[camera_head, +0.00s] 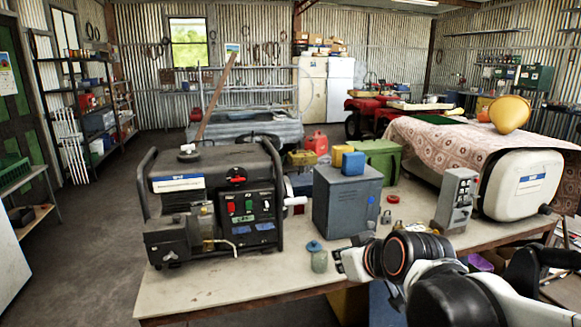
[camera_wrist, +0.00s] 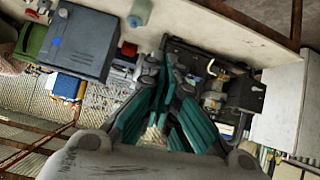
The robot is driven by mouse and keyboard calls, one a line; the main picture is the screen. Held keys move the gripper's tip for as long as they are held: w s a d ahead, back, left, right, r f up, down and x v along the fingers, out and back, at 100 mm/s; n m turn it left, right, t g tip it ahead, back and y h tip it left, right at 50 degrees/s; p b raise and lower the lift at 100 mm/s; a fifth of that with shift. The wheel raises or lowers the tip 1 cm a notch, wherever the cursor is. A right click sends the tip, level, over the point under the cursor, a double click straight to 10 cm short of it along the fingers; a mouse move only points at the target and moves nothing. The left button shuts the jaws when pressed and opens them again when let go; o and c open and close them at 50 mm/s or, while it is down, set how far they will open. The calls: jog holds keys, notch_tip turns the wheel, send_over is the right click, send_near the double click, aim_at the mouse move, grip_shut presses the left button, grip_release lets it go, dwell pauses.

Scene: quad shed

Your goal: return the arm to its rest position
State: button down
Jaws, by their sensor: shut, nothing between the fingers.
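My arm reaches in from the lower right in the head view, over the front edge of the workbench (camera_head: 230,295). My gripper (camera_head: 343,262) is at its left end, partly hidden by the wrist, just right of a small greenish jar (camera_head: 319,262). In the wrist view my gripper (camera_wrist: 167,72) shows its teal-padded fingers drawn together with nothing held. Beyond them lie the black generator (camera_wrist: 250,95) on the right and the grey metal box (camera_wrist: 85,40) on the left. I cannot tell the exact height above the bench.
The generator (camera_head: 215,200) stands on the bench left of the gripper. The grey box (camera_head: 347,200) stands behind it. A blue lid (camera_head: 314,246) and padlocks (camera_head: 386,217) lie nearby. Floor at left is open.

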jog(key=s+d+f+m+g+h, duration=0.1)
jog(key=s+d, duration=0.3)
jog(key=s, duration=0.4)
jog(key=s+d+f+m+g+h, duration=0.2)
jog(key=s+d, duration=0.3)
jog(key=s, duration=0.4)
jog(key=shift+s+f+m, duration=0.25)
jog(key=shift+f+m, duration=0.45)
jog(key=shift+f, duration=0.1)
